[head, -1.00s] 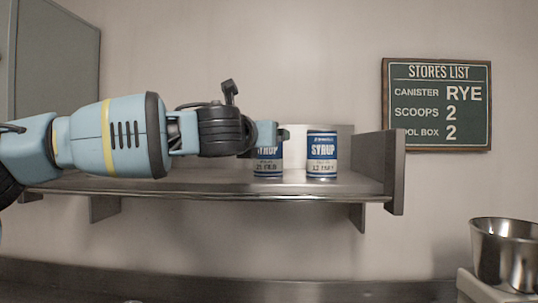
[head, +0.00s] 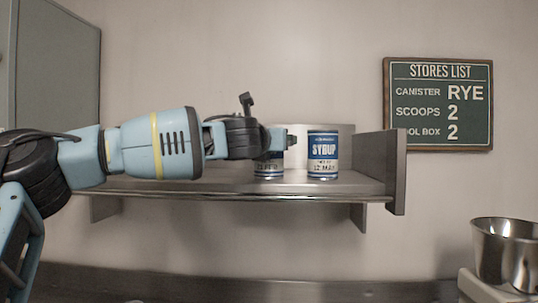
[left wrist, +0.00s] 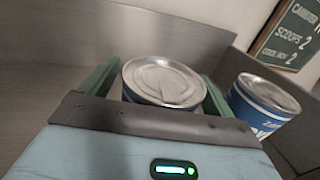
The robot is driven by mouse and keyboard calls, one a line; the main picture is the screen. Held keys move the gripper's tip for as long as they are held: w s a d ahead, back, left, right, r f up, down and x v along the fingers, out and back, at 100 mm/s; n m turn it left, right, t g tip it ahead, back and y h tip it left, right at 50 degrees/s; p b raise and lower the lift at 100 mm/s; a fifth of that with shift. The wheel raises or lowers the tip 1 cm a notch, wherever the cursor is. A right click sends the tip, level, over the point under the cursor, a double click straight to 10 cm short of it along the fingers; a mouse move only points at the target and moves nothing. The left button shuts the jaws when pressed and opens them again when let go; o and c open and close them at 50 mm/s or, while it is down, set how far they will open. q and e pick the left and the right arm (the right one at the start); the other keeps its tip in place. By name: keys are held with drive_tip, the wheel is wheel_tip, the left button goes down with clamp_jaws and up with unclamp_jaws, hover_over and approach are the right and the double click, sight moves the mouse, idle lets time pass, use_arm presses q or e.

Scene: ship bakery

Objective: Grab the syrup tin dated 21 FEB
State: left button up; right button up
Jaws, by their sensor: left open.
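Two blue and white syrup tins stand upright on the metal shelf. The left tin (head: 268,170) is partly covered by my left gripper (head: 283,139); its date is hard to read now but looked like 21 FEB earlier. The right tin (head: 322,155) reads SYRUP and 12 MAR, and is clear of the gripper. In the left wrist view, the left tin (left wrist: 163,80) sits between the green fingers of my left gripper (left wrist: 160,72), which are open, one on each side. Whether they touch it I cannot tell. The right tin (left wrist: 263,105) stands just outside the right finger. My right gripper is not seen.
The shelf (head: 225,187) has an upright end panel (head: 395,172) right of the tins. A stores list sign (head: 437,104) hangs on the wall. A steel bowl (head: 505,252) is at lower right.

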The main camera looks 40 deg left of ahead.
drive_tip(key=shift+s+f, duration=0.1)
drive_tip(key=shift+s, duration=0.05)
use_arm(q)
drive_tip(key=c, duration=1.4)
drive_tip(key=shift+c, duration=0.3)
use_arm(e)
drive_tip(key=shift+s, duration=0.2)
use_arm(q)
drive_tip(key=shift+r, duration=0.1)
